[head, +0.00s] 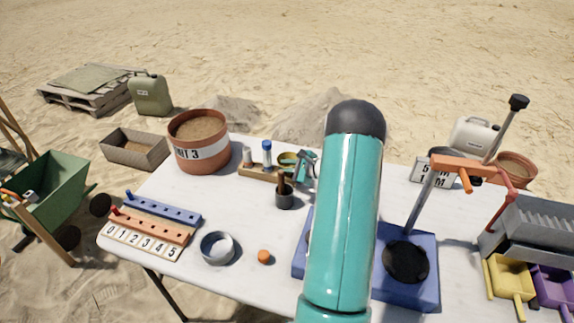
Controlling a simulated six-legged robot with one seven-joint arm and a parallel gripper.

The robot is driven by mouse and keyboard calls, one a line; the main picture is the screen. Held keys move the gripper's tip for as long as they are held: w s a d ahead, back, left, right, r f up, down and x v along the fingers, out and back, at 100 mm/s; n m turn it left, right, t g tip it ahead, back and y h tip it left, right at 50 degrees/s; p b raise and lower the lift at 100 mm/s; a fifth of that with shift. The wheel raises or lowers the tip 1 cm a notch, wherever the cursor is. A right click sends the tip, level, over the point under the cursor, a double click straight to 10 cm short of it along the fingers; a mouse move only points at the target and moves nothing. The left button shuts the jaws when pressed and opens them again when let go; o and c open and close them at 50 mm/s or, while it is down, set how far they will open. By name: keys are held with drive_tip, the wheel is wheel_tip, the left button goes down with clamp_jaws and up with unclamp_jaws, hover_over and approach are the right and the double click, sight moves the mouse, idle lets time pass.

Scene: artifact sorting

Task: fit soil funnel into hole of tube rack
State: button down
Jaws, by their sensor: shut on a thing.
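The tube rack (258,171) is a low wooden block at the back of the table, right of the big terracotta pot. It holds a white tube (247,154) and a blue-capped tube (267,155). The soil funnel (287,158) looks like a small olive-yellow ring at the right end of the rack. My gripper (299,163) is at its right side and shut on it. The funnel's lower part is hidden or too small to see, so I cannot tell whether it is in a hole or just above the rack.
A dark cup with a brown handle (284,197) stands just in front of the rack. The terracotta pot (199,145) stands to its left. A grey bowl (218,248), an orange ball (264,257) and a numbered peg board (145,240) lie nearer. My arm hides the table's middle.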

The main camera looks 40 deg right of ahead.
drive_tip(key=shift+f, duration=1.1)
drive_tip(key=c, duration=1.3)
unclamp_jaws()
drive_tip(key=shift+s, duration=0.1)
drive_tip(key=v, duration=1.3)
drive_tip(key=shift+s+d+r, duration=0.1)
drive_tip(key=shift+s, duration=0.15)
